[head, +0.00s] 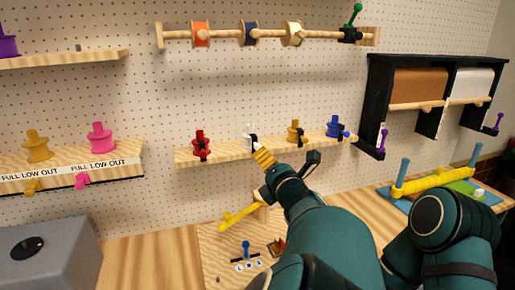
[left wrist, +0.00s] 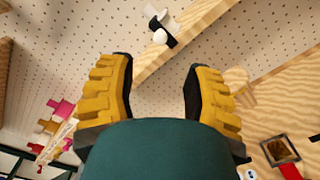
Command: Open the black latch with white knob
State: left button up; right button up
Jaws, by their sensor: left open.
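In the head view a white fixture with a black latch (head: 253,141) stands on the middle wooden shelf, between a red one and a tan one. In the left wrist view the black latch (left wrist: 166,24) shows at the top, with a round white knob (left wrist: 159,37) on its near end. My left gripper (head: 288,160) is just below and right of it in the head view. In the left wrist view its two yellow-padded fingers (left wrist: 158,88) are wide apart with nothing between them. The latch lies beyond the fingertips, apart from them. My right gripper is not in view.
The shelf (head: 185,158) also holds red (head: 200,143), tan (head: 295,131) and blue (head: 334,127) fixtures with latches. A yellow bar (head: 238,215) is below, over the wooden table. A grey box (head: 45,255) stands at left, and a black paper-roll rack (head: 377,90) hangs at right.

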aim_at(257, 147)
pick_arm(q)
jog(key=x, duration=1)
jog(key=shift+f, duration=0.1)
grip_shut()
